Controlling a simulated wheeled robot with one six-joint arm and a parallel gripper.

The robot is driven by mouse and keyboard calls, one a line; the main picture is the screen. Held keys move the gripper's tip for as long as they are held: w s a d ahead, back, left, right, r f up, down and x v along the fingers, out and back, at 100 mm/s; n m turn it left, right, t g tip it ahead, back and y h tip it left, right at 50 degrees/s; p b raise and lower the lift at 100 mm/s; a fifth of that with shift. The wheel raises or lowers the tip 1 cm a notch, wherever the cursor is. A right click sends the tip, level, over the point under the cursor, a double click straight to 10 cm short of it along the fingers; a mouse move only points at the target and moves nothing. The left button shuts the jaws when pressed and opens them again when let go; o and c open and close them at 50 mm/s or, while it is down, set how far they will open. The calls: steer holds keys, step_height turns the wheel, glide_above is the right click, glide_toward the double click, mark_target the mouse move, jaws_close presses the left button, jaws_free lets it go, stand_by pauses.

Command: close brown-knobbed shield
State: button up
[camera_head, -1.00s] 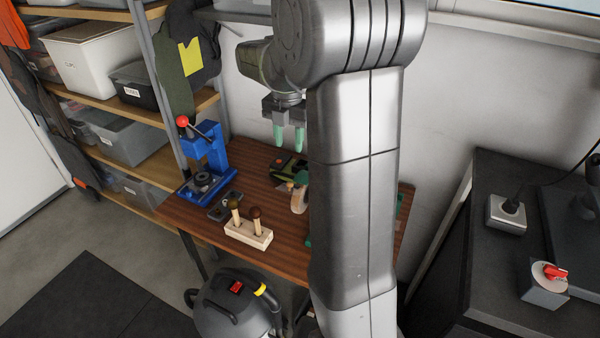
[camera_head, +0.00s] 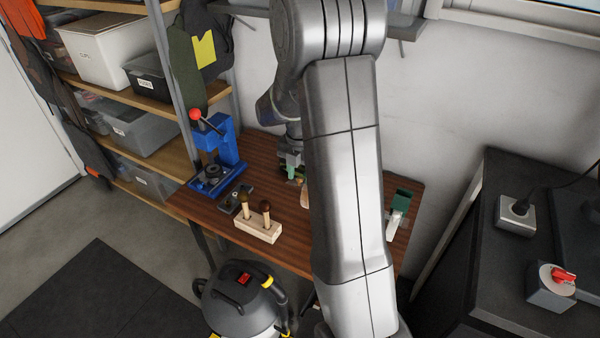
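My gripper (camera_head: 289,170) is low over the back middle of the wooden workbench, its green fingertips pointing down. Its finger gap is too small and covered to read. Beside and below it are small tan parts (camera_head: 304,198), mostly hidden behind my arm; I cannot tell whether they belong to the shield or whether the gripper touches them. I cannot make out a brown-knobbed shield for sure, nor its state. A green item (camera_head: 404,197) with a pale handle-like part (camera_head: 394,225) stands at the bench's right side, partly hidden by my arm.
A blue press (camera_head: 217,160) with a red ball lever stands at the bench's left. A dark flat plate (camera_head: 236,200) and a wooden block (camera_head: 258,230) with two handled tools lie nearer. A vacuum cleaner (camera_head: 243,297) stands in front. My arm hides the bench's centre.

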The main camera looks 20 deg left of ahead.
steer(key=shift+c, duration=0.2)
jaws_close()
